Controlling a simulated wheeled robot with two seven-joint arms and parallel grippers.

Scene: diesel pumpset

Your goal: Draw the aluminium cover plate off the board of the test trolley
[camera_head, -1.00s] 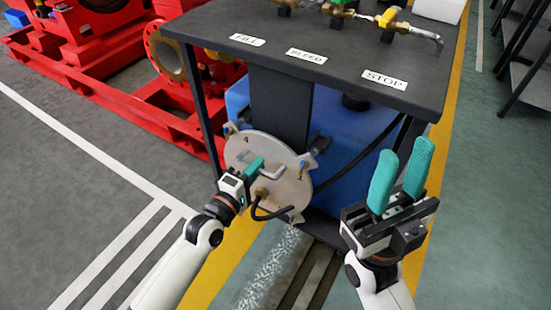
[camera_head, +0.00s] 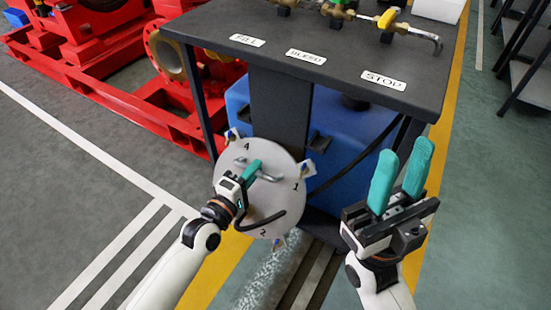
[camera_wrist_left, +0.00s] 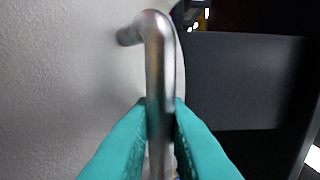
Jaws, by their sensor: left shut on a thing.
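The round aluminium cover plate (camera_head: 286,190) faces me below the trolley top in the head view, with the numbers 4, 1 and 2 near its rim. My left gripper (camera_head: 252,168) is shut on its bent metal handle (camera_head: 269,178). The left wrist view shows the handle (camera_wrist_left: 158,60) between the teal fingers (camera_wrist_left: 160,112), beside the grey plate face (camera_wrist_left: 60,80). The dark upright board (camera_head: 280,105) of the test trolley (camera_head: 330,70) shows above the plate; the plate hides what lies behind it. My right gripper (camera_head: 404,155) is open and empty to the right.
Several small brackets, such as one at the right (camera_head: 307,168), show around the plate's rim. A blue tank (camera_head: 345,150) sits under the trolley top. A dark curved strip (camera_head: 265,225) crosses the plate's lower part. Red machinery (camera_head: 110,95) stands at the left; floor is clear at lower left.

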